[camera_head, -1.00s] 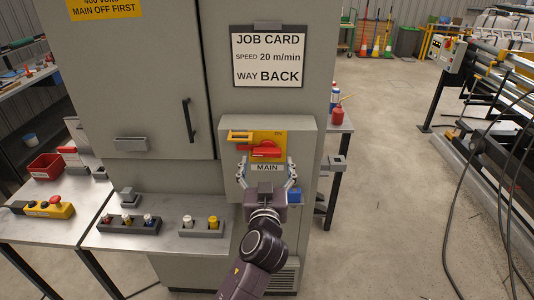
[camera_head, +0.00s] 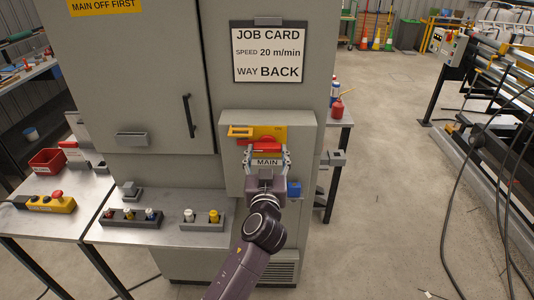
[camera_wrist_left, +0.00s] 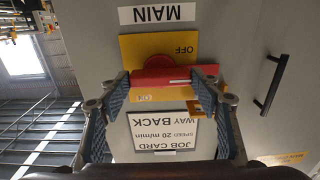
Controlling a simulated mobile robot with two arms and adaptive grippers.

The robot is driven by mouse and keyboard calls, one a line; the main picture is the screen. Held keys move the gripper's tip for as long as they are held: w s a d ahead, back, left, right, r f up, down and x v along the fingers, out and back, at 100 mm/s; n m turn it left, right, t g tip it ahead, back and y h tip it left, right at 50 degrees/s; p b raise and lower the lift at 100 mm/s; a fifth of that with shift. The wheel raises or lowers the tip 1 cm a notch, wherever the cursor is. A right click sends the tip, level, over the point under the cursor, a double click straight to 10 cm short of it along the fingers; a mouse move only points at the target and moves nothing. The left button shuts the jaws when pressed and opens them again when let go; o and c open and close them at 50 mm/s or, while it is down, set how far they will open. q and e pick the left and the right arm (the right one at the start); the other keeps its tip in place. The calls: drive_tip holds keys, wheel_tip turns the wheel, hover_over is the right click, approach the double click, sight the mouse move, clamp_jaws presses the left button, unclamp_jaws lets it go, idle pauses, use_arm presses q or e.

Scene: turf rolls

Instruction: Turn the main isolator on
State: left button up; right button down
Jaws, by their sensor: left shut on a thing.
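The main isolator is a red handle (camera_head: 262,146) on a yellow plate (camera_head: 276,131), on a grey box marked MAIN on the cabinet front. My left gripper (camera_head: 266,156) is at the handle from below, its fingers at either end of it. The upside-down left wrist view shows the red handle (camera_wrist_left: 172,77) lying level between the fingertips (camera_wrist_left: 170,82), shut on it. The word OFF reads on the yellow plate (camera_wrist_left: 152,48) beside the handle there. My right gripper is not in view.
A yellow bracket (camera_head: 240,131) sticks out left of the handle. A blue block (camera_head: 293,188) sits low on the box's right. A bench (camera_head: 170,232) with button blocks stands at left. A job card (camera_head: 268,52) hangs above. Open floor (camera_head: 385,180) lies to the right.

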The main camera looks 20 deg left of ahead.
use_arm(q)
drive_tip(key=m, duration=0.3)
drive_tip(key=shift+m, duration=0.4)
drive_tip(key=m, duration=0.4)
drive_tip(key=shift+m, duration=0.3)
drive_tip(key=m+p, duration=0.2)
drive_tip(key=m, duration=0.2)
drive_tip(key=shift+m, duration=0.3)
drive_tip(key=m+p, duration=0.1)
drive_tip(key=m, duration=0.3)
drive_tip(key=shift+m+p, duration=0.3)
drive_tip(key=shift+m, duration=0.1)
drive_tip(key=shift+f, duration=0.1)
drive_tip(key=o, duration=1.2)
drive_tip(key=shift+c, duration=0.2)
